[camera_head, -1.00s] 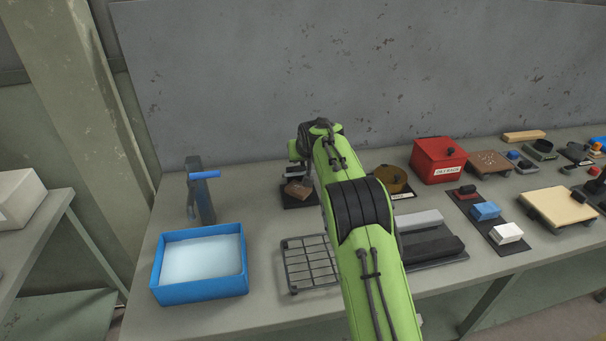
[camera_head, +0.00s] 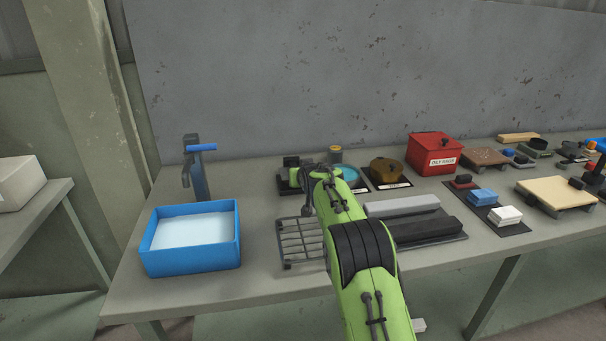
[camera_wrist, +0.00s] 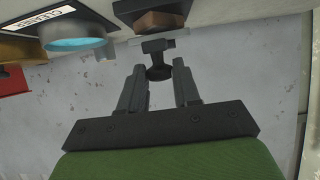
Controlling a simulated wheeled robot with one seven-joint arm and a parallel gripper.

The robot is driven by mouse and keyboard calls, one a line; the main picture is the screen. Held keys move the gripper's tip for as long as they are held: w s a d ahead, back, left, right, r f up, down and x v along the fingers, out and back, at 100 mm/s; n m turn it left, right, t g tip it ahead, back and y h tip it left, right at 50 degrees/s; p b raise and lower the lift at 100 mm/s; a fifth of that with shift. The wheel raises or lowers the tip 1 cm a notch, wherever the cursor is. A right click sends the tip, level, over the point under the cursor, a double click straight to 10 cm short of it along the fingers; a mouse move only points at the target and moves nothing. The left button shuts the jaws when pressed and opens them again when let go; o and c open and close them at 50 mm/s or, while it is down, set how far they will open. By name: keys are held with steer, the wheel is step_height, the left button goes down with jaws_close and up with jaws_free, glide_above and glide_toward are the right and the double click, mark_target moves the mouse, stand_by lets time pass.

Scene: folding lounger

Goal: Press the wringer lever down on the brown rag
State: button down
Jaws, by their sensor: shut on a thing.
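In the wrist view, the brown rag (camera_wrist: 160,20) lies on a dark base at the top edge. A black T-shaped lever with a round knob (camera_wrist: 159,72) stands beside it. My gripper (camera_wrist: 159,78) has its two fingers either side of the knob, shut on it. In the head view, the dark wringer (camera_head: 291,162) stands at the back of the bench, partly hidden by my green arm. The rag is hidden there, and my fingers are not clearly seen. I cannot tell whether the lever touches the rag.
A blue basin (camera_head: 190,255) and a tap (camera_head: 193,165) are at left. A wire rack (camera_head: 300,242) lies in front of the wringer. A cyan-topped dish (camera_head: 349,172), brown pot (camera_head: 386,170) and red box (camera_head: 433,153) stand to the right. A grey wall rises behind.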

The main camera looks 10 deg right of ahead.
steer(key=shift+s+f, duration=0.2)
steer(key=shift+f, duration=0.8)
steer(key=c, duration=0.8)
jaws_free()
steer(key=shift+r, duration=0.1)
steer(key=shift+c, duration=0.2)
steer(key=shift+r, duration=0.15)
steer(key=v, duration=1.5)
steer(key=shift+s+r, duration=0.25)
steer(key=shift+s, duration=0.1)
